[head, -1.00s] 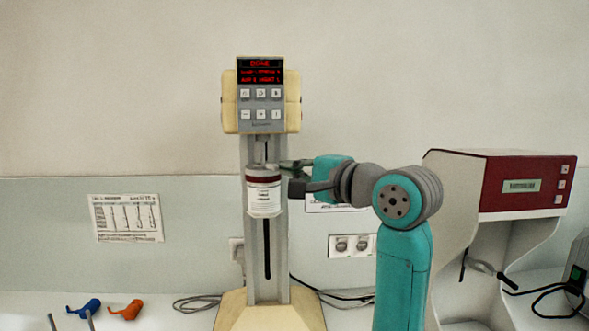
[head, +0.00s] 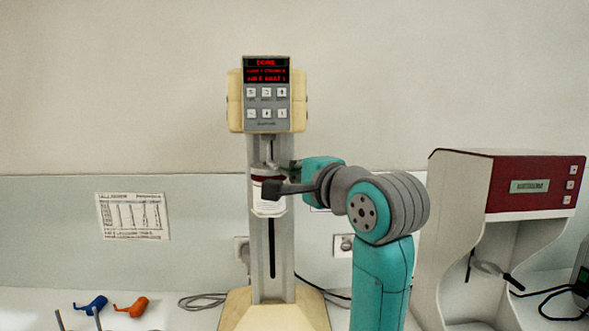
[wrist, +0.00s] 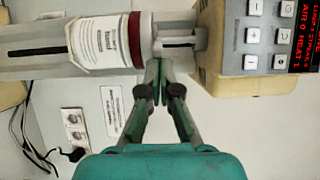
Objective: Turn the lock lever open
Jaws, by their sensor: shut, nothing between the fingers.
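The cream mill (head: 268,195) stands upright with a white jar (head: 268,207) held on its column. The jar has a white label and a dark red band, and in the wrist view the jar (wrist: 98,40) lies sideways. A pale metal piece (wrist: 178,42) sits between the red band and the mill's head. I cannot tell for sure whether this is the lock lever. My gripper (wrist: 157,66) is shut and empty, its tips close beside the jar's banded end. I cannot tell whether they touch it. In the head view my arm partly covers the jar.
The mill's control head (head: 266,95) with a lit red display is just above the jar. A red and white machine (head: 530,187) stands at the right. A blue item (head: 92,304) and an orange item (head: 131,307) lie at the lower left. Cables run behind the mill.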

